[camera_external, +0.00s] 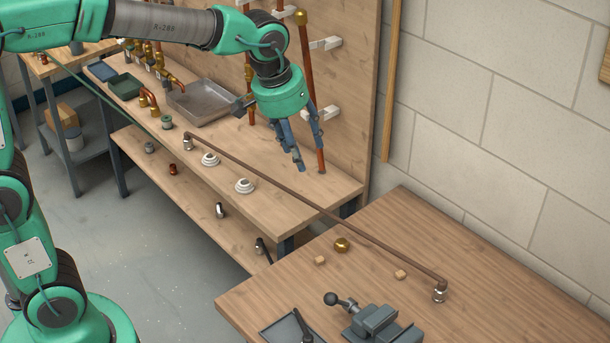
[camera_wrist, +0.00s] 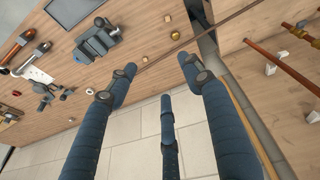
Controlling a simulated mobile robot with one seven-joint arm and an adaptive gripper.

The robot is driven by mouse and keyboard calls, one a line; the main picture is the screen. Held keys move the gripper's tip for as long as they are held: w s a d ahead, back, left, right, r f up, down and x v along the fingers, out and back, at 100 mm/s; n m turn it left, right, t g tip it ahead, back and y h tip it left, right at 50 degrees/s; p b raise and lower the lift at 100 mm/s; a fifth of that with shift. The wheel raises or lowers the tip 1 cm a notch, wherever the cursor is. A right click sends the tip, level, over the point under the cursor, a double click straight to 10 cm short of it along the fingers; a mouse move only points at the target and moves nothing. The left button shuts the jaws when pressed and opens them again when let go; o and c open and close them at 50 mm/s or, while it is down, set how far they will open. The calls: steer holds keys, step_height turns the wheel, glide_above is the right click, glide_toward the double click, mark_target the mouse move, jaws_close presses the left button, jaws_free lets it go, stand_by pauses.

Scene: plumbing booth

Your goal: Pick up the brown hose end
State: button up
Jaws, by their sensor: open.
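The brown hose (camera_external: 315,205) stretches from the back bench across the gap to the front table. One end has a silver fitting (camera_external: 188,143) on the back bench; the other bends down into a silver fitting (camera_external: 440,292) on the front table. In the wrist view the hose (camera_wrist: 225,20) runs diagonally beyond the fingertips, and its ends are hard to make out. My gripper (camera_external: 308,155) hangs above the back bench near the upright board, apart from the hose. Its blue fingers (camera_wrist: 156,68) are spread with nothing between them.
A grey vise (camera_external: 375,323), a brass fitting (camera_external: 341,244) and small wooden blocks (camera_external: 401,274) are on the front table. Copper pipes (camera_external: 308,60) stand along the board. White round fittings (camera_external: 244,186) and a metal tray (camera_external: 200,103) are on the bench.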

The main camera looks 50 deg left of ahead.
steer(key=w+d+f+p, duration=0.25)
steer(key=w+d, duration=0.35)
steer(key=w, duration=0.3)
steer(key=n+g+p, duration=0.3)
steer(key=n+p, duration=0.1)
steer(key=p, duration=0.7)
glide_above(443, 281)
step_height(443, 281, down, 22)
steer(key=shift+r+y, duration=0.15)
steer(key=shift+y, duration=0.15)
steer(key=shift+s, duration=0.1)
steer(key=shift+f, duration=4.25)
steer(key=shift+f+p, duration=0.55)
steer(key=shift+f, duration=2.1)
